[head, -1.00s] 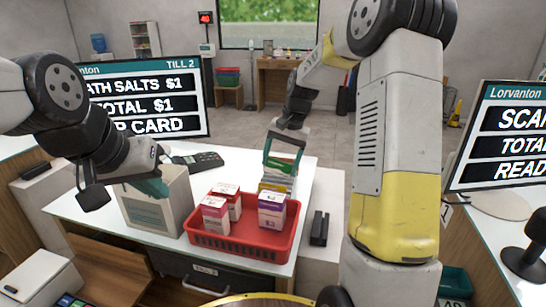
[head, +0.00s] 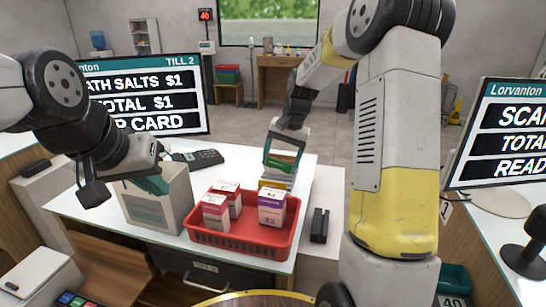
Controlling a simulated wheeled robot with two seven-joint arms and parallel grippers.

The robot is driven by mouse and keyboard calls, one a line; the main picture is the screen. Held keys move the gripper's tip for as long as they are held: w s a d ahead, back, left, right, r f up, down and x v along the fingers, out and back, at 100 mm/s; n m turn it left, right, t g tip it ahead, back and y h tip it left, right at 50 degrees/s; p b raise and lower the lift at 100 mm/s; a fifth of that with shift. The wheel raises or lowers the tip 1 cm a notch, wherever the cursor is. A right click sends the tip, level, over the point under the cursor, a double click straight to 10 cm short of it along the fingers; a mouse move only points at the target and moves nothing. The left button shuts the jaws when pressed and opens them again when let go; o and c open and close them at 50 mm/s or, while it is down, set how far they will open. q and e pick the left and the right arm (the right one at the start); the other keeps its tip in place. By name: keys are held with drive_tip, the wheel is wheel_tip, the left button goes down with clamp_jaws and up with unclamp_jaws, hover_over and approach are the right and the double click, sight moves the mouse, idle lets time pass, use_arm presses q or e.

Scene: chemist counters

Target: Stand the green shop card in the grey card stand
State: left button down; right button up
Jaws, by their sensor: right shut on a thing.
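My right gripper (head: 284,153) is behind the red tray, its fingers pointing down at a stepped stack of coloured cards (head: 276,184). It is shut on a green card (head: 281,162), which shows between the fingers. Whether the card is clear of the stack I cannot tell. A dark grey, narrow block (head: 320,226) lies right of the tray and looks like the card stand, with no card visible in it. My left gripper (head: 151,183) hangs at the left by a pale box; whether its jaws are open is not clear.
A red tray (head: 240,248) holds several small boxes. The pale box (head: 160,208) stands to its left, a card terminal (head: 198,158) behind. Till screens (head: 140,98) (head: 510,135) flank the counter. The white surface around the dark block is mostly clear.

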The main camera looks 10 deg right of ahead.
drive_tip(key=shift+f, duration=0.25)
drive_tip(key=o, duration=1.3)
drive_tip(key=shift+o, duration=0.2)
drive_tip(key=v, duration=0.7)
drive_tip(key=shift+r, duration=0.3)
drive_tip(key=a+v, duration=0.1)
drive_tip(key=v, duration=0.7)
drive_tip(key=shift+w+a+r, duration=0.2)
drive_tip(key=shift+w+a, duration=0.1)
drive_tip(key=shift+a, duration=0.05)
